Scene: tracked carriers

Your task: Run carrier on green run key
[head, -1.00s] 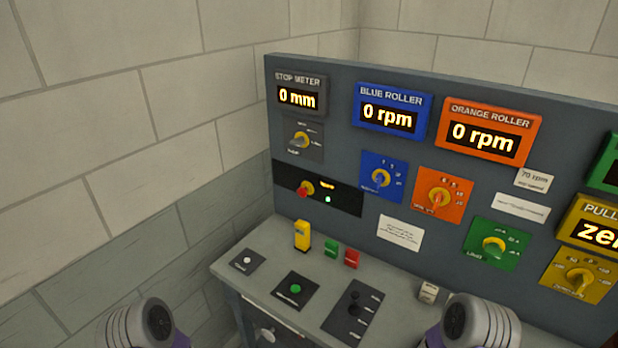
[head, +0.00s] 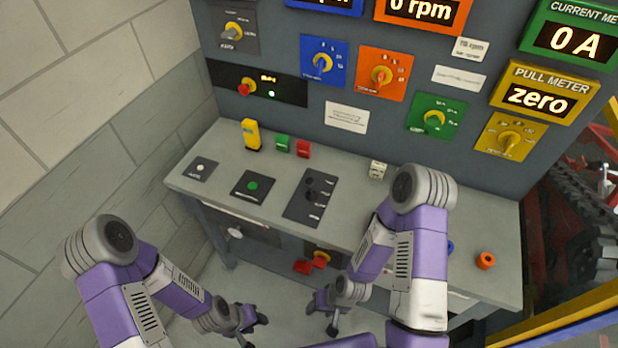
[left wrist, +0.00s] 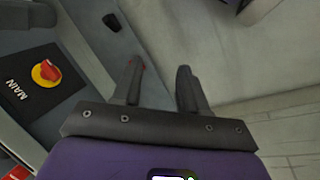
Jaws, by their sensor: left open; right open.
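A green round button (head: 252,186) sits on a black plate on the grey desk. A small green block (head: 282,143) stands beside a red block (head: 303,149) at the desk's back; I cannot read which green piece is the run key. Part of a dark tracked carrier (head: 585,215) shows at the right edge. My left gripper (head: 254,330) is open and empty, low in front of the desk. It shows in the left wrist view (left wrist: 158,85) with its fingers apart. My right gripper (head: 321,321) is open and empty, also low, apart from the keys.
A yellow upright piece (head: 251,134) and a black lever plate (head: 311,197) are on the desk. The pull meter (head: 540,95) reads zero and the current meter (head: 573,38) 0 A. A red-yellow MAIN switch (left wrist: 46,72) shows in the left wrist view.

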